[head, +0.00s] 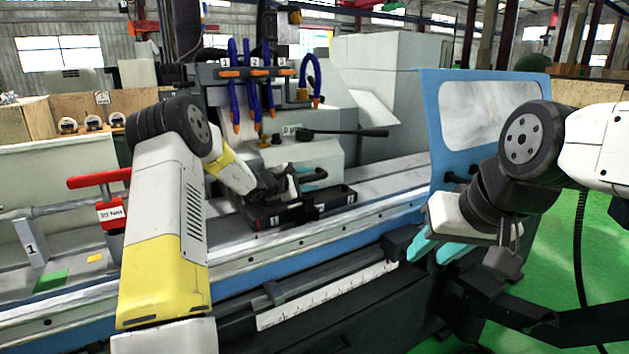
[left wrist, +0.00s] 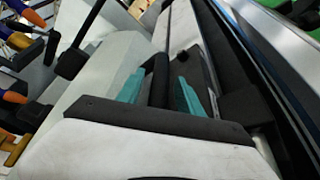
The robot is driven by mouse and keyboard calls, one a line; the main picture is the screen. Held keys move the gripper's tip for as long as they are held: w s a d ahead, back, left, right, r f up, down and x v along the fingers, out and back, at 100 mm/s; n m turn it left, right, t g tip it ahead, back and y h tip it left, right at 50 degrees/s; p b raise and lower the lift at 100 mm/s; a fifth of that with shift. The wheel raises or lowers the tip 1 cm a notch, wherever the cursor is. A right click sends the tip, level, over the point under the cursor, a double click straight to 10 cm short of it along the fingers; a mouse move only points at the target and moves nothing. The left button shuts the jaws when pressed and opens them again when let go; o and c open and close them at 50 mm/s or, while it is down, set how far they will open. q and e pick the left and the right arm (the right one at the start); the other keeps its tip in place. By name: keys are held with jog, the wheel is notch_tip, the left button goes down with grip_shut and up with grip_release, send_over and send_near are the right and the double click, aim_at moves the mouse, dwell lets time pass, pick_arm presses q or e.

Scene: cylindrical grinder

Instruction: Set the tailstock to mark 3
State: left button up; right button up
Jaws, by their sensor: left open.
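A grey housing (head: 345,147) with a long black lever (head: 345,133) stands on the machine bed, behind my left gripper; I cannot tell for sure that it is the tailstock. A white graduated scale (head: 325,295) runs along the front of the machine; its marks are too small to read. My left gripper (head: 306,179) is over a black tray with numbered tags. In the left wrist view its teal fingers (left wrist: 160,92) are apart, with a dark bar (left wrist: 160,80) between them; contact is unclear. My right gripper (head: 440,247) has its teal fingers apart, in front of the blue door, empty.
The black tray (head: 338,207) lies on the bed. Blue coolant hoses (head: 251,85) hang above. A blue-framed door (head: 432,130) stands to the right. A red handle (head: 98,179) and a stand tagged 1 (head: 31,246) are at the left. Green floor shows at right.

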pick_arm(q)
jog(key=shift+w, duration=0.15)
grip_shut()
dwell(1.4)
